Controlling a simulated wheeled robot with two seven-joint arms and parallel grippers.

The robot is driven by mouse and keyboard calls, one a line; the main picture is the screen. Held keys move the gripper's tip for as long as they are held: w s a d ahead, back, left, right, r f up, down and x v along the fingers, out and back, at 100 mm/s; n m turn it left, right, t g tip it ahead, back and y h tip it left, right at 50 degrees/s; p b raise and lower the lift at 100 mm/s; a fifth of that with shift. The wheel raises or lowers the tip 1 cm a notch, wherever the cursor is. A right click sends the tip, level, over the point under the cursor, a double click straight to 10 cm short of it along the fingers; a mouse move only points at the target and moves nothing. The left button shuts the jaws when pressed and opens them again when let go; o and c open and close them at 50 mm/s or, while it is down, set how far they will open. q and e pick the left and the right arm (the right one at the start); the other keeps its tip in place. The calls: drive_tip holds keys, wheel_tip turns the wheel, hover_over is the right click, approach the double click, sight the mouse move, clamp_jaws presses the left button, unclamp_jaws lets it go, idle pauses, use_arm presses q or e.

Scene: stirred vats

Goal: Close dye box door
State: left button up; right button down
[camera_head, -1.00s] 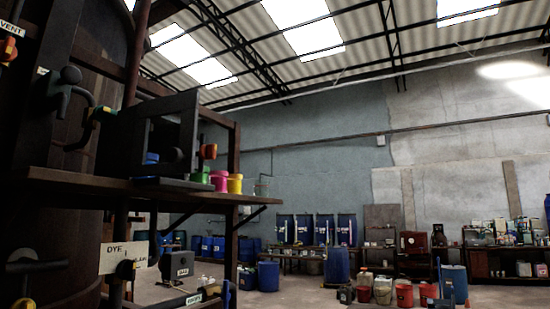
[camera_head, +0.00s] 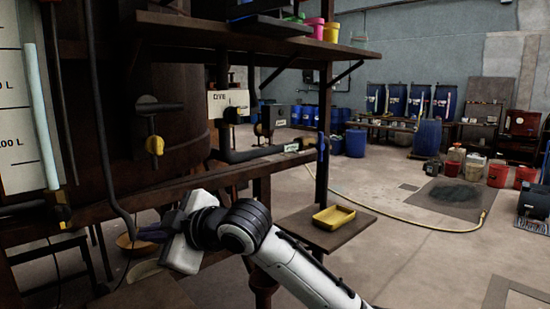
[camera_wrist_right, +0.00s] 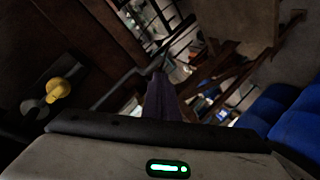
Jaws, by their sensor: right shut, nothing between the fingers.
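The upper shelf (camera_head: 200,27) crosses the top of the head view. Only the bottom of a dark box (camera_head: 240,9) shows on it, with a dark flat panel (camera_head: 270,25) at its front; the rest is cut off, so I cannot tell how its door stands. My right gripper (camera_head: 150,234) is low and left of centre, well below the shelf and apart from the box. Its dark fingers (camera_wrist_right: 160,98) are shut and empty in the right wrist view. My left gripper is not in view.
Pink and yellow pots (camera_head: 331,32) stand right of the box. A DYE sign (camera_head: 228,103), a small black box (camera_head: 275,117) and a yellow-handled valve (camera_head: 154,145) are below the shelf. A yellow tray (camera_head: 334,217) sits on a low board.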

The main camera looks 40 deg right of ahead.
drive_tip(key=s+d+r+n+t+h, duration=0.1)
drive_tip(key=s+d+r, duration=0.15)
drive_tip(key=r, duration=0.75)
drive_tip(key=s+d+r+n+t, duration=0.15)
drive_tip(key=s+r, duration=0.25)
drive_tip(key=r, duration=0.5)
drive_tip(key=s+d+r+n+h, duration=0.1)
drive_tip(key=s+d+r+n, duration=0.15)
drive_tip(key=r, duration=0.75)
drive_tip(key=s+d+r+t+h+b, duration=0.1)
drive_tip(key=s+d+r+h, duration=0.15)
drive_tip(key=s+r, duration=0.5)
drive_tip(key=s+d+r+t+h, duration=0.15)
drive_tip(key=s+d+r, duration=0.3)
drive_tip(key=s, duration=0.65)
drive_tip(key=w+d+r+p, duration=0.1)
drive_tip(key=w+d, duration=0.2)
drive_tip(key=w, duration=0.8)
drive_tip(key=shift+d+r+n+p, duration=0.15)
drive_tip(key=shift+d+n+p, duration=0.15)
drive_tip(key=shift+p, duration=0.1)
drive_tip(key=shift+y, duration=0.4)
